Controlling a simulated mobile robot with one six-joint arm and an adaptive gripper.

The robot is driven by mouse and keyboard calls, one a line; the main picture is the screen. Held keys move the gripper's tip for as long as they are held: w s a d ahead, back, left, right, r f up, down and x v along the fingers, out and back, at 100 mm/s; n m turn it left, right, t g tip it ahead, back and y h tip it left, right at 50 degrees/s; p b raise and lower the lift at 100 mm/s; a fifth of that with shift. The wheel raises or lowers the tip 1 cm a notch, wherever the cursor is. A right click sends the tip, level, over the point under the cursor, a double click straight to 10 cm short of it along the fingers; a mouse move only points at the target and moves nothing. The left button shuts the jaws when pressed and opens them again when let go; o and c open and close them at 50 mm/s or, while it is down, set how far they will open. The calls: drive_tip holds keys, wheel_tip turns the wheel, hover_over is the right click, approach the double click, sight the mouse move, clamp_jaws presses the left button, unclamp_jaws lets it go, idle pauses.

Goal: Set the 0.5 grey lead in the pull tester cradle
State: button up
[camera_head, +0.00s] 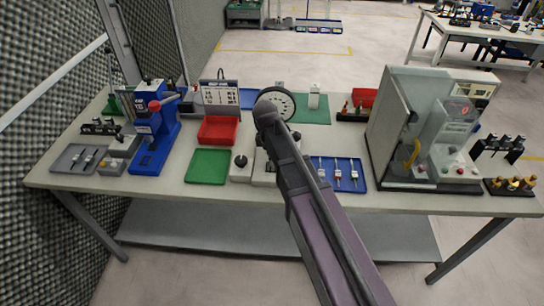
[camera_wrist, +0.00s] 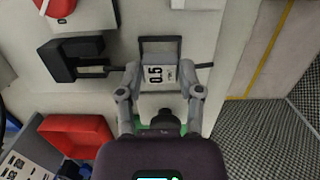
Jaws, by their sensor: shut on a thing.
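In the wrist view my gripper (camera_wrist: 160,82) has its two fingers on either side of a white tag marked 0.5, which I take as the 0.5 grey lead (camera_wrist: 156,75). A thin dark length shows left of the fingers, and a short piece shows to the right. A black notched block (camera_wrist: 75,58), perhaps part of the pull tester cradle, lies just left, at the end of that dark length. A dark frame (camera_wrist: 160,44) shows just beyond the tag. I cannot tell whether the lead touches either. In the head view my arm hides the gripper and lead.
In the head view a blue tray (camera_head: 357,185) holds several leads. A green tray (camera_head: 207,167), a red bin (camera_head: 218,130), a blue press (camera_head: 156,130) and a dial (camera_head: 279,104) stand around my arm. A grey cabinet-like machine (camera_head: 393,120) is at right.

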drive_tip(key=shift+f, duration=0.45)
drive_tip(key=shift+f+b, duration=0.7)
drive_tip(key=shift+b, duration=0.25)
idle(0.4)
drive_tip(key=o, duration=1.2)
drive_tip(key=shift+c, duration=0.2)
drive_tip(key=shift+r, duration=0.15)
